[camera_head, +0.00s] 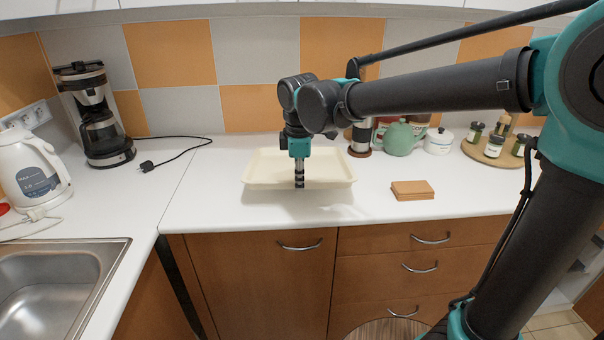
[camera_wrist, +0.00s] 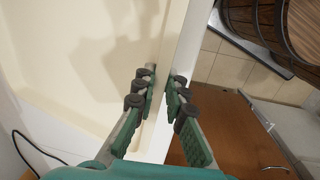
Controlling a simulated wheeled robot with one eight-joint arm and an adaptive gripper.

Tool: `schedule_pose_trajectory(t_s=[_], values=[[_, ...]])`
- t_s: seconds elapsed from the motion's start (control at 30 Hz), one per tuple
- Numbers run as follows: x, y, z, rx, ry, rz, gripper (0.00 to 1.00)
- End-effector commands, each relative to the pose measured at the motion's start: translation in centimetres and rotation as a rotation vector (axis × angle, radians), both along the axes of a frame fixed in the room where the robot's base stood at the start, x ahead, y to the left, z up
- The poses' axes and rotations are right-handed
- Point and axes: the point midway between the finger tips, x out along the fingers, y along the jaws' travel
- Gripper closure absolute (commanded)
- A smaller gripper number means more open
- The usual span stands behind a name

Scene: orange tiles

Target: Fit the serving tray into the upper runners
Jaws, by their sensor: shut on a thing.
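The serving tray (camera_head: 262,172) is a shallow cream rectangle over the white counter in the head view. A shadow below its front edge suggests that it is a little above the counter. My gripper (camera_head: 299,181) points down and is shut on the tray's front rim near the middle. In the wrist view my gripper's fingers (camera_wrist: 162,88) straddle the rim of the tray (camera_wrist: 70,55). The tray looks roughly level and empty. No runners can be made out in either view.
Orange-brown coasters (camera_head: 412,190), a green teapot (camera_head: 398,139) and a round spice board (camera_head: 488,154) stand to the right. A coffee maker (camera_head: 98,118), kettle (camera_head: 36,170) and sink (camera_head: 55,285) are left. A wooden barrel-like thing (camera_wrist: 270,30) sits on the floor below.

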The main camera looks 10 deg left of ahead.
Motion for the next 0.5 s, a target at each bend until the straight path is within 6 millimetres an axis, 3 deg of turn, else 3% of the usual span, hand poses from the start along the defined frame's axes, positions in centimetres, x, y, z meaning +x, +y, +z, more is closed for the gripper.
schedule_pose_trajectory(t_s=[0.5], values=[[0.0, 0.0, 2.9, 0.0, 0.0, 0.0, 1.0]])
